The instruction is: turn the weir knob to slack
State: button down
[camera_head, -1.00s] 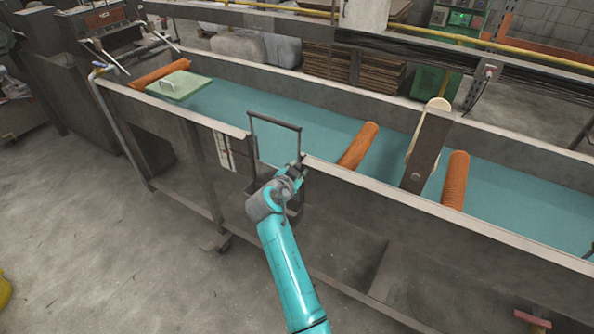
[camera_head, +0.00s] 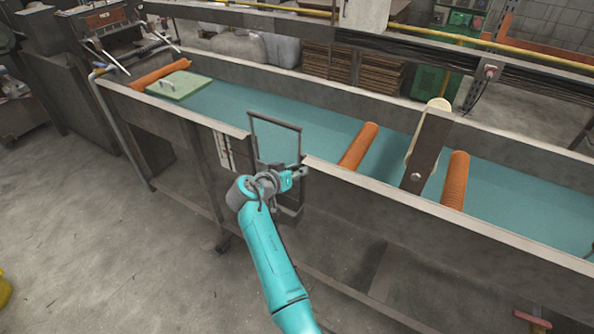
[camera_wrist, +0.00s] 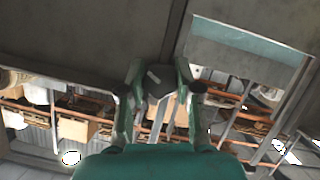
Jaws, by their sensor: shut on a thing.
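The weir gate (camera_head: 275,139), a dark frame, stands upright in a gap in the near wall of the long channel. It also shows at the upper right of the wrist view (camera_wrist: 250,42). My gripper (camera_head: 297,174) is at the outer side of the wall, by the gate's lower right. In the wrist view its two green fingers stand on both sides of a small dark knob (camera_wrist: 160,83) with a pale mark, and are shut on it. In the head view the knob is mostly hidden by my gripper, so its setting cannot be read there.
A white scale plate (camera_head: 223,150) is on the wall left of the gate. Orange rollers (camera_head: 359,146) and a dark upright plate (camera_head: 427,148) span the channel. A pale green board (camera_head: 184,87) lies at its left end.

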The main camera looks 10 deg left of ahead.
dwell(0.5)
jog(key=c, duration=0.8)
grip_release()
jog(key=shift+s, duration=0.1)
jog(key=v, duration=1.2)
